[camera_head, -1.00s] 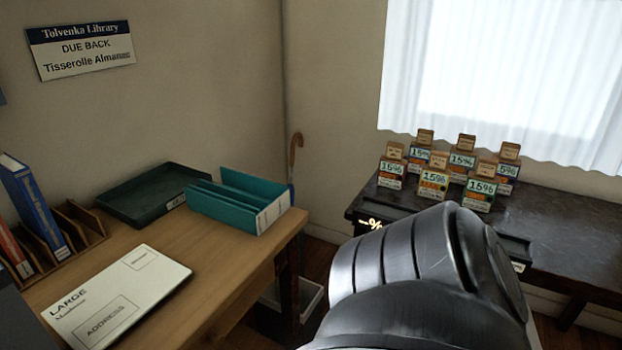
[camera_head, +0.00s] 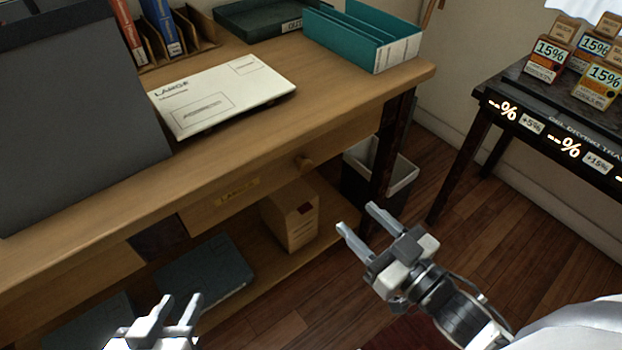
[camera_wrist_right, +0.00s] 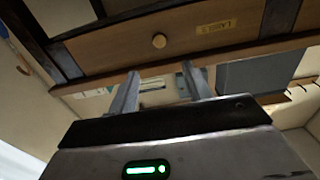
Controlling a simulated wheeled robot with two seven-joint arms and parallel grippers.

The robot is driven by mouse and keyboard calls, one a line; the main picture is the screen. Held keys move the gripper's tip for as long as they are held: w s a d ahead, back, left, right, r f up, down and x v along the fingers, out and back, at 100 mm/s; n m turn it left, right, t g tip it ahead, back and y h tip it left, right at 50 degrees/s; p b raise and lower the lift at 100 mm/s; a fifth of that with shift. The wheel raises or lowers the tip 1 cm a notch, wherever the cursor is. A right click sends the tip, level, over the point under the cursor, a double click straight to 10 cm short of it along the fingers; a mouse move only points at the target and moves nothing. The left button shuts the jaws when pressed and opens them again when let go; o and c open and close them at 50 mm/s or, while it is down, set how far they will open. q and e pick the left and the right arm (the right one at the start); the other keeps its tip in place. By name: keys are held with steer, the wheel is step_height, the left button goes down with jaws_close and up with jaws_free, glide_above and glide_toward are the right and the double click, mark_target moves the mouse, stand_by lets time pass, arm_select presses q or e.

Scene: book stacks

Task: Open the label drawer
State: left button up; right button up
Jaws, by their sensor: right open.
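My left gripper (camera_head: 180,299) is open and empty at the bottom left.
The desk top (camera_head: 330,100) holds a large envelope (camera_head: 222,95), a teal folder (camera_head: 362,38) and a dark tray (camera_head: 265,18). A box (camera_head: 290,214) stands on the lower shelf. A bin (camera_head: 392,170) stands by the desk leg.

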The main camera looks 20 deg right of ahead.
mark_target(307, 169)
steer(key=b+x, duration=0.1)
steer(key=x, duration=1.4)
arm_select(q)
steer(key=shift+w+d+f, duration=0.1)
steer(key=shift+d+f, duration=0.05)
steer(key=shift+f, duration=0.3)
steer(key=shift+w+d+f, duration=0.1)
steer(key=shift+f, duration=0.35)
arm_select(e)
jaws_close()
steer(key=shift+s, duration=0.1)
